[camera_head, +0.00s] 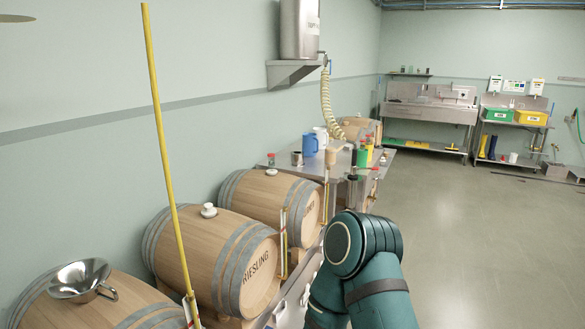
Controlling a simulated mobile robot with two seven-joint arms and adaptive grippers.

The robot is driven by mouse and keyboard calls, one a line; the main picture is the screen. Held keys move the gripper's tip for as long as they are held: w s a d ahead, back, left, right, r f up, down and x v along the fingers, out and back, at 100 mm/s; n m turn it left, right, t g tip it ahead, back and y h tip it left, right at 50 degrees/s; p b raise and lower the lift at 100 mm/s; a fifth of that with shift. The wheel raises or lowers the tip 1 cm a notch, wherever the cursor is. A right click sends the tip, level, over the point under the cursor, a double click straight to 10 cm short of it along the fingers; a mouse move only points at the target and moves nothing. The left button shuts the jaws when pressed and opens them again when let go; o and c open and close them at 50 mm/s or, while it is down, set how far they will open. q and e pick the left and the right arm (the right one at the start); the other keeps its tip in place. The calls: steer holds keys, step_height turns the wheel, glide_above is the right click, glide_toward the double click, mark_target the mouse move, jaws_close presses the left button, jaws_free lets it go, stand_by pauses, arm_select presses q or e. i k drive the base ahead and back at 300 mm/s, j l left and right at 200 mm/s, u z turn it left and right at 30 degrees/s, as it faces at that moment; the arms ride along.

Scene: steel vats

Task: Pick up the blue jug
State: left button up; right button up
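The blue jug (310,144) stands upright on a steel table (330,171) beyond the barrels, near the wall. It is small and far off in the head view. A white jug (321,136) stands close behind it to the right. One of my arms, dark green, rises from the bottom edge right of the barrels, well short of the table. Neither gripper shows in this view.
Wooden barrels (246,265) line the left wall, one with a steel funnel (80,280) on top. A thin yellow pole (165,150) stands in front. A steel sink bench (430,103) is at the back. The floor (480,220) at right is clear.

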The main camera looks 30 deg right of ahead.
mark_target(310, 144)
steer(key=z, duration=0.8)
steer(key=l+z, duration=0.1)
steer(key=z, duration=0.35)
steer(key=i+z, duration=0.1)
steer(key=z, duration=0.7)
steer(key=i+z, duration=0.15)
steer(key=i, duration=1.3)
steer(key=i+l, duration=0.1)
steer(key=i, duration=4.45)
steer(key=i+u, duration=0.15)
steer(key=u, duration=0.3)
steer(key=i+u, duration=0.1)
steer(key=u, duration=0.3)
steer(key=i+u, duration=0.15)
steer(key=u, duration=0.3)
